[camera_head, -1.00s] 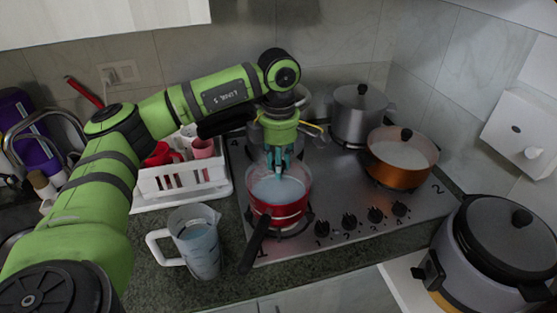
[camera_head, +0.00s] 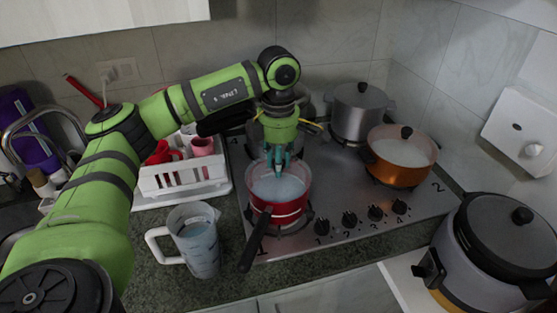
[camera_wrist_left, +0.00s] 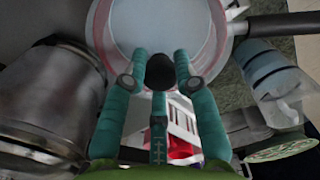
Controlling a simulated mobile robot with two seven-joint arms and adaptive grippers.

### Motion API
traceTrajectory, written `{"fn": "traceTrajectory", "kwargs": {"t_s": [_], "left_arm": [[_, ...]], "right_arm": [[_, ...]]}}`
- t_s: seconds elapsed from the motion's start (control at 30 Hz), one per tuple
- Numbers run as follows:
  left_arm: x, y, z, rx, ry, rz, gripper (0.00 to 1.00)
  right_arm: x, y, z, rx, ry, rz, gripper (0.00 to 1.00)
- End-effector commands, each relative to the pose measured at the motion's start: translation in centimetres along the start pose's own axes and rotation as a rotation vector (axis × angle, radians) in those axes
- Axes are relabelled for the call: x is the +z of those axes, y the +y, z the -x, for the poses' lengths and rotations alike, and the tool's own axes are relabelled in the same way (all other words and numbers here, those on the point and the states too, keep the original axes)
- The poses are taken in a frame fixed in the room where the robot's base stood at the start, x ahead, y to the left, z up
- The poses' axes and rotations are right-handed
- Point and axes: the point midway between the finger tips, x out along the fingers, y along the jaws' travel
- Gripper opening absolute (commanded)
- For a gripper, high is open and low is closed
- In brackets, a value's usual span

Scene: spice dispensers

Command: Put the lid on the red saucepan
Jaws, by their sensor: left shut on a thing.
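The red saucepan (camera_head: 283,210) stands on the front left of the stove, its black handle toward the front edge. It also shows in the left wrist view (camera_wrist_left: 101,30). A pale, see-through lid (camera_wrist_left: 138,28) with a black knob (camera_wrist_left: 160,72) appears within the red rim. I cannot tell whether it rests fully on the rim. My left gripper (camera_head: 280,172) points down over the saucepan. In the left wrist view its teal fingers (camera_wrist_left: 160,75) are on both sides of the knob and shut on it. My right gripper is not in view.
An orange pan (camera_head: 400,172) with a lid and a grey pot (camera_head: 360,118) stand on the right of the stove. A measuring jug (camera_head: 197,245) stands left of the saucepan handle, a white dish rack (camera_head: 180,180) behind it. A rice cooker (camera_head: 490,250) is at the right.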

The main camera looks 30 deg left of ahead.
Motion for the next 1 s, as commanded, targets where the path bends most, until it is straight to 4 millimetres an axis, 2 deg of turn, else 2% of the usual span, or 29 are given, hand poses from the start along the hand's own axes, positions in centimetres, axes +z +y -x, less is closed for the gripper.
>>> {"fn": "traceTrajectory", "kwargs": {"t_s": [0.43, 0.47, 0.5, 0.77, 0.8, 0.83, 0.87, 1.0], "left_arm": [[0.0, 0.01, -0.58, 0.0, 0.0, 0.0, 0.0], [0.0, 0.01, -0.58, 0.0, 0.0, 0.0, 0.41], [0.0, 0.01, -0.58, 0.0, 0.0, 0.0, 0.56], [0.0, 0.01, -0.59, 0.0, 0.0, 0.0, 0.56], [-0.01, 0.0, -0.63, 0.0, 0.001, 0.0, 0.71], [-0.01, 0.0, -0.63, -0.001, 0.001, 0.0, 0.77], [-0.01, 0.0, -0.63, -0.001, 0.001, 0.0, 0.8], [-0.02, 0.0, -0.63, -0.001, 0.001, 0.0, 0.8]], "right_arm": [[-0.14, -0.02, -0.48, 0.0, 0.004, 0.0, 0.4], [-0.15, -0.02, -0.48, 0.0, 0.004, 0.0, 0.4], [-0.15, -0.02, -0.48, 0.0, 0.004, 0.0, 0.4], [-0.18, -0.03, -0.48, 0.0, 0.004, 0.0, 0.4], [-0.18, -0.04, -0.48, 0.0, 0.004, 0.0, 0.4], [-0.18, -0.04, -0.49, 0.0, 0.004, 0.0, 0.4], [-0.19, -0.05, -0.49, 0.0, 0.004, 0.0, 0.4], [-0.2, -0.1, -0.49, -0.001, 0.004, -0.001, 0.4]]}}
